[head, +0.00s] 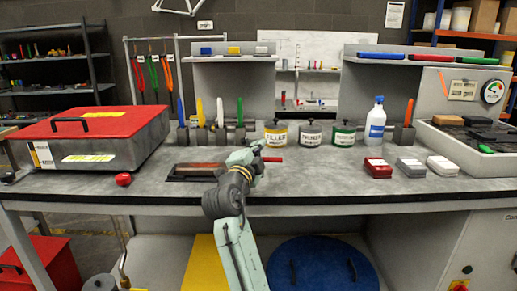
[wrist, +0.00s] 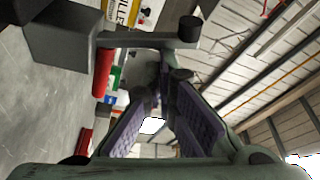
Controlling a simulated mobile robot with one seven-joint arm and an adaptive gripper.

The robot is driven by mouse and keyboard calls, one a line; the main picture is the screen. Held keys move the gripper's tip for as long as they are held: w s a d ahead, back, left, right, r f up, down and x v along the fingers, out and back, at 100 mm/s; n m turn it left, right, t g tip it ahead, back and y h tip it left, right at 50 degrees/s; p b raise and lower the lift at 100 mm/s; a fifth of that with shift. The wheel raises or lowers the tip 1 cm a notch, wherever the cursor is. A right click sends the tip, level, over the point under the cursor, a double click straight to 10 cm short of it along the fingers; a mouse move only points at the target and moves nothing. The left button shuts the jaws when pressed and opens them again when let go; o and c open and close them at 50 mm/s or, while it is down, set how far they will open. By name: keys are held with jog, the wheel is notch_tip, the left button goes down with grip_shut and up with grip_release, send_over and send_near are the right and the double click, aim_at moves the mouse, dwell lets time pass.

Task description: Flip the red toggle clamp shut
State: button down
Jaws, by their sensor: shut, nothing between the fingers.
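My gripper (head: 257,147) is above the bench in the middle of the head view, its fingers shut and empty. In the wrist view my gripper (wrist: 160,88) shows two purple-padded fingers converging at the tips. A short red handle (head: 272,159), apparently the toggle clamp's, sticks out just right of my gripper in the head view. My arm hides the rest there. In the wrist view a red cylinder (wrist: 103,73) lies beside a grey block (wrist: 65,36) with a bar ending in a dark knob (wrist: 190,29), beyond the fingertips. I cannot tell whether they touch.
Filler (head: 276,133), primer (head: 311,133) and green-labelled (head: 344,134) tins stand close behind my gripper. A red-lidded box (head: 90,138) is at left, with a red knob (head: 123,179) near the front edge. Red (head: 378,168) and grey blocks sit at right. The front middle-right bench is clear.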

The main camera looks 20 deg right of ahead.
jog(key=shift+w+a+f+n+t+b, duration=0.15)
jog(key=shift+a+n+t+b, duration=0.2)
jog(key=shift+n+b, duration=0.45)
jog(key=n+b, duration=0.1)
jog(key=a+n+t+b, duration=0.1)
jog(key=n, duration=0.1)
jog(key=shift+w+a+f+y, duration=0.1)
jog(key=shift+w+f+y, duration=0.05)
jog(key=shift+y, duration=0.15)
jog(key=shift+w+a+f+b, duration=0.1)
jog(key=shift+w+a+b, duration=0.1)
jog(key=shift+a+b, duration=0.55)
jog(key=shift+b, duration=0.3)
notch_tip(320, 180, up, 4)
jog(key=d+p, duration=0.2)
jog(key=p, duration=0.1)
jog(key=b+v, duration=0.1)
jog(key=v, duration=0.2)
jog(key=b+v, duration=0.1)
jog(key=v, duration=0.3)
jog(key=d+f+b+v, duration=0.1)
jog(key=v, duration=0.2)
jog(key=shift+s+a+f, duration=0.15)
jog(key=shift+s+a, duration=0.05)
jog(key=shift+s, duration=0.15)
